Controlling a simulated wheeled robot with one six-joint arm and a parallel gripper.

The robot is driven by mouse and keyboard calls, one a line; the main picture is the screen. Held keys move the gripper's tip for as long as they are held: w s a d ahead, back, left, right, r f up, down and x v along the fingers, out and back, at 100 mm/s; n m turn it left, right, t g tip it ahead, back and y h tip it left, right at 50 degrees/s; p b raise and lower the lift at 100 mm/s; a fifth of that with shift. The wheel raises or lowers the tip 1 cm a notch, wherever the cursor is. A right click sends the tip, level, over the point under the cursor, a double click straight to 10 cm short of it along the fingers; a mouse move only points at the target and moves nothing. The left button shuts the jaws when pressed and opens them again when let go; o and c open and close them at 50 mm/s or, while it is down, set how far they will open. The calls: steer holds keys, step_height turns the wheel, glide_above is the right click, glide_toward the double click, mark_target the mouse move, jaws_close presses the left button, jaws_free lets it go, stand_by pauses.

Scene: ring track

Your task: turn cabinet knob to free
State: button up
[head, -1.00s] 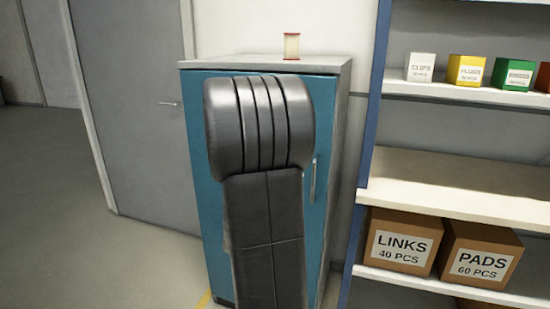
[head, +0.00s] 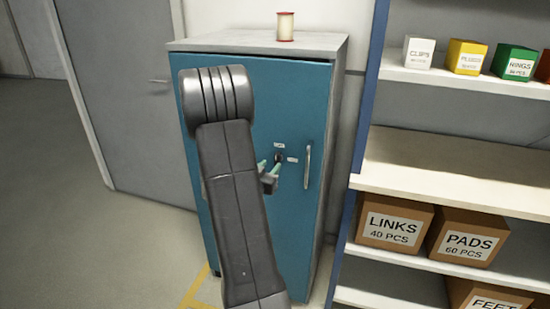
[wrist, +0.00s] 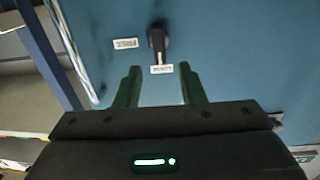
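The blue cabinet (head: 305,105) stands ahead with its door shut. Its small dark knob (head: 279,158) is on the door, left of the door handle. In the wrist view the knob (wrist: 157,42) has its lever pointing at the LOCK label (wrist: 161,69). The FREE label (wrist: 125,43) is off to the side of the knob. My gripper (head: 269,167) is in front of the door, close to the knob. In the wrist view its two green fingers (wrist: 160,68) are apart and empty, with the knob beyond their tips, roughly between them.
A vertical door handle (head: 307,166) is right of the knob. A spool (head: 285,27) stands on the cabinet top. At the right is a shelf (head: 440,185) with small boxes and cartons. A grey door (head: 125,100) is at the left, with open floor before it.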

mark_target(276, 159)
steer(key=x, duration=0.5)
steer(key=shift+w+d+p, duration=0.1)
steer(key=shift+w+p, duration=0.2)
steer(key=shift+w, duration=0.05)
jaws_close()
